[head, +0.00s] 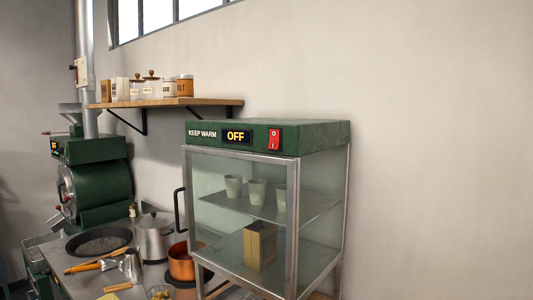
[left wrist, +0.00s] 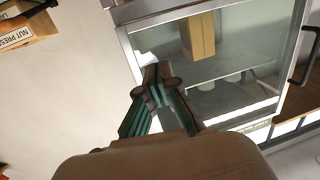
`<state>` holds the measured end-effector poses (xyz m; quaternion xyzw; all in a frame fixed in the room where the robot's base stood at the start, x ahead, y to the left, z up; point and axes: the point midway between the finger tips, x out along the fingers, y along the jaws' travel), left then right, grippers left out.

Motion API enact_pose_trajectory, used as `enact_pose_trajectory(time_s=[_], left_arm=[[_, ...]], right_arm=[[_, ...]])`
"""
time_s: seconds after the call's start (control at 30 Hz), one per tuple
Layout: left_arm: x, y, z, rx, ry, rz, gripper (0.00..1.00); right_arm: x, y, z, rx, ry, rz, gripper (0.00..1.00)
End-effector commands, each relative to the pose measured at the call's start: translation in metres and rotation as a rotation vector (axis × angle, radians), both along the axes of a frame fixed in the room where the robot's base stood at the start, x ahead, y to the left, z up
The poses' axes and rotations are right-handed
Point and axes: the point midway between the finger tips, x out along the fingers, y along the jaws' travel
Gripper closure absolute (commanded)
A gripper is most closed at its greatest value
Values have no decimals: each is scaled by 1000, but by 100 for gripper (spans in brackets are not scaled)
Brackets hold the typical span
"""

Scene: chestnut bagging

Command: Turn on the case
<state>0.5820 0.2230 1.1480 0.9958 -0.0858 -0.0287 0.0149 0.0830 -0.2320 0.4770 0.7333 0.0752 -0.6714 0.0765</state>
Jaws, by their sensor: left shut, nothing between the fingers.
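The warming case (head: 267,133) stands in the middle of the head view, with a green top panel labelled KEEP WARM. Its display (head: 237,137) reads OFF. A red rocker switch (head: 274,139) marked O and I sits to the right of the display. Behind the glass, three pale cups (head: 257,190) stand on the shelf and a tan box (head: 260,246) stands below. The left wrist view looks at the case's metal frame (left wrist: 180,11) and glass. My left gripper (left wrist: 160,74) is shut and empty in front of it. The switch is not visible there. Neither gripper shows in the head view.
A copper pot (head: 182,263), a metal kettle (head: 153,238) and a dark pan (head: 98,241) stand left of the case. A wall shelf (head: 170,102) holds several jars. A green machine (head: 95,180) stands farther left. The wall right of the case is clear.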

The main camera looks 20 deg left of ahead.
Motion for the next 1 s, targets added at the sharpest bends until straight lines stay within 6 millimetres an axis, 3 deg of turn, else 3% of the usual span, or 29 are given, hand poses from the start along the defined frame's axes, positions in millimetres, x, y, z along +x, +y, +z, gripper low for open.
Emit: enact_pose_trajectory(time_s=[0.03,0.1,0.2,0.3,0.4,0.53,1.0], left_arm=[[11,4,49,-20,-121,-14,100],[18,7,105,-54,-265,-40,100],[16,11,175,-93,-442,-81,100],[8,15,225,-123,-573,-117,100],[0,17,257,-141,-657,-142,100],[-5,18,273,-151,-701,-157,100],[2,16,282,-153,-704,-157,100]], right_arm=[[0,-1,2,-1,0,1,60],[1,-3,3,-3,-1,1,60],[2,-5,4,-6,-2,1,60],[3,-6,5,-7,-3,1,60],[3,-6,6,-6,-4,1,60],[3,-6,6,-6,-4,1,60],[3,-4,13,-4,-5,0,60]])
